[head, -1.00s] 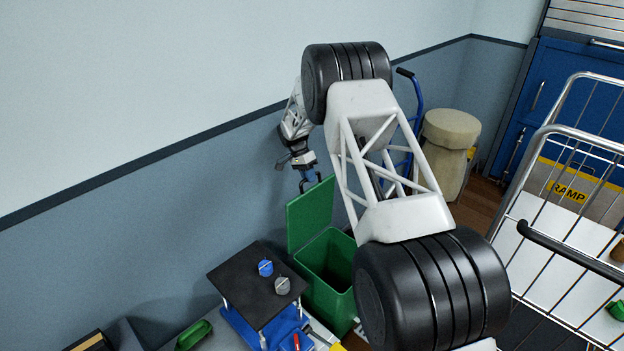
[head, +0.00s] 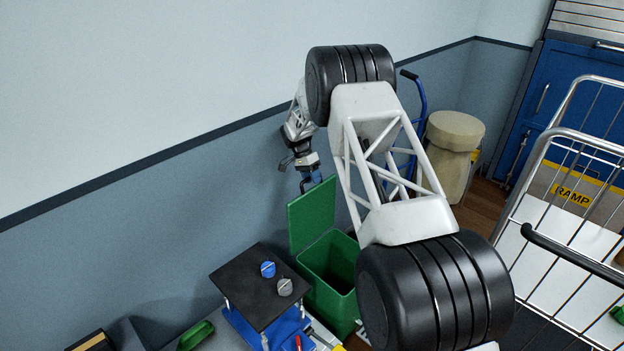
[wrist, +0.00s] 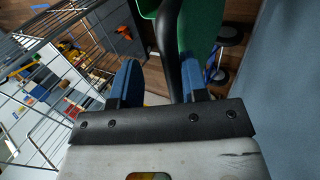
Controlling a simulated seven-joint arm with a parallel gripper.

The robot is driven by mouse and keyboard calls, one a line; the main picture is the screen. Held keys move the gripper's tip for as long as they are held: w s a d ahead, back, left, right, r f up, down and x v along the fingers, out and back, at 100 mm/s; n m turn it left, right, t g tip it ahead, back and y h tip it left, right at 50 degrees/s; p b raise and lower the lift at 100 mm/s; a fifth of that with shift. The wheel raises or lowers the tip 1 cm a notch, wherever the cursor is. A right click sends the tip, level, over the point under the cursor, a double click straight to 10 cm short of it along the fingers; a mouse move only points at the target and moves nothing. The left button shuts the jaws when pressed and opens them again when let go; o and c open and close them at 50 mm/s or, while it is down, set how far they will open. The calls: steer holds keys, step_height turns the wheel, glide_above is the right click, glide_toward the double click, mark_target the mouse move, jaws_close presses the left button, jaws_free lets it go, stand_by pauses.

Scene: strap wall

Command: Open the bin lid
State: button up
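The green bin (head: 318,297) stands by the wall, with its mouth showing. Its green lid (head: 312,214) stands upright on the wall side, swung up off the mouth. My gripper (head: 311,184) is at the lid's top edge in the head view. In the wrist view, my gripper (wrist: 160,75) has its two blue fingers spread apart. The green lid (wrist: 197,28) and a dark curved bar (wrist: 168,50) show beyond and between the fingers. I cannot tell whether a finger touches the lid.
A black-topped stand (head: 254,279) with blue and grey knobs is left of the bin. A wire cart (head: 560,190) fills the right. A beige drum (head: 452,150) and a blue hand truck (head: 421,100) stand behind my arm. The wall (head: 150,245) is close behind the lid.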

step_height(320, 180, up, 3)
steer(key=shift+r, duration=0.15)
steer(key=s+d+r, duration=0.1)
steer(key=s+d, duration=0.2)
steer(key=s, duration=1.2)
steer(key=shift+s+r, duration=0.25)
steer(key=shift+s, duration=0.1)
steer(key=shift+r, duration=0.1)
stand_by(0.3)
steer(key=s+d+r+n+t+y, duration=0.15)
steer(key=s+d+r, duration=0.35)
steer(key=s+r, duration=0.6)
steer(key=s+d+r+n+t+y, duration=0.15)
steer(key=s+d+r, duration=0.35)
steer(key=s+r, duration=0.55)
steer(key=s+d+r+n+t, duration=0.1)
steer(key=s+d+r+n, duration=0.1)
steer(key=s, duration=1.2)
steer(key=s+d+r+n+t, duration=0.2)
steer(key=s+d+r+n, duration=0.1)
steer(key=s, duration=1.1)
steer(key=shift+r+n+t+y, duration=0.3)
steer(key=shift+r+n+y, duration=0.1)
steer(key=shift+r, duration=0.5)
